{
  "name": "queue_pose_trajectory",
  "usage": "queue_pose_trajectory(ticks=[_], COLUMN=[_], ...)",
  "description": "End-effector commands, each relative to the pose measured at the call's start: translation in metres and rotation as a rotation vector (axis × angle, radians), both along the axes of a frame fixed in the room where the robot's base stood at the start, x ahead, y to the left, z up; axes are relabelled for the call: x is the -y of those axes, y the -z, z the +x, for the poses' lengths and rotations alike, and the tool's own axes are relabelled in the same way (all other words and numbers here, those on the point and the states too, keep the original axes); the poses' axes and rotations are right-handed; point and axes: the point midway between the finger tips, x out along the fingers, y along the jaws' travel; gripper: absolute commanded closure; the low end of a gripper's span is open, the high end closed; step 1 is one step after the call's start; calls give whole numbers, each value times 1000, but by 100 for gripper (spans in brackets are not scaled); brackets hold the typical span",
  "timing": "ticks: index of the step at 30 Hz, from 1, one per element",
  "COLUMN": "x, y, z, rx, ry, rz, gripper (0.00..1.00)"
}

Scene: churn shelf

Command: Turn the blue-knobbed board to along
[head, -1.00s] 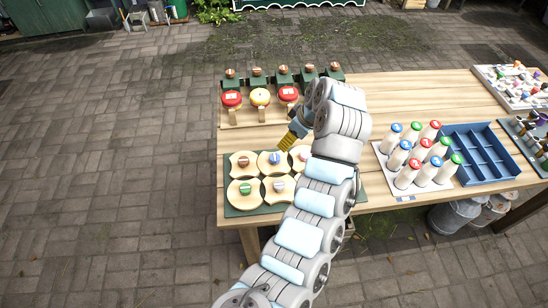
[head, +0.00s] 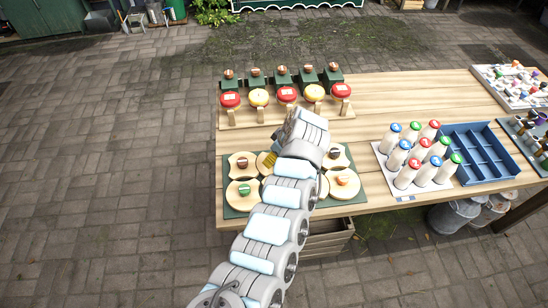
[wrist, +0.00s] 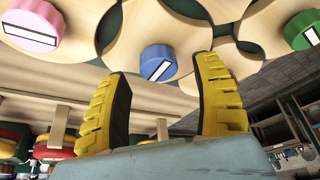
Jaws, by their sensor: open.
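In the wrist view the blue knob (wrist: 158,62), with a white bar on its face, stands on its pale round wooden board (wrist: 150,25). My gripper (wrist: 163,85) is open, its two yellow fingers apart. The blue knob appears between the fingertips and beyond them, with nothing gripped. I cannot tell how far it is from the pads. In the head view my arm hides the blue knob and most of its board; one yellow finger (head: 268,163) shows at the arm's left side.
Neighbouring boards carry a pink knob (wrist: 32,25) and a green knob (wrist: 302,30); the green one also shows in the head view (head: 244,190). Behind them stands a rack of red and yellow round pieces (head: 287,94). Bottles (head: 422,155) and a blue crate (head: 450,128) are to the right.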

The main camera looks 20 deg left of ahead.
Motion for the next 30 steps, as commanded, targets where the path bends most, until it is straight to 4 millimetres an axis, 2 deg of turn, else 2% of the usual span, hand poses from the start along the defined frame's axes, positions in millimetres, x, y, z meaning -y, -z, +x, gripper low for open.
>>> queue_pose_trajectory(ticks=[9, 19, 20, 26, 30], x=[-6, -6, -6, -6, -6], y=[16, 17, 17, 17, 17], z=[2, 2, 2, 2, 2], rx=[1, 1, 1, 1, 1], ry=[0, -1, -1, -1, -1], rz=[-1, -2, -2, -2, -2], gripper=[35, 35, 41, 98, 99])
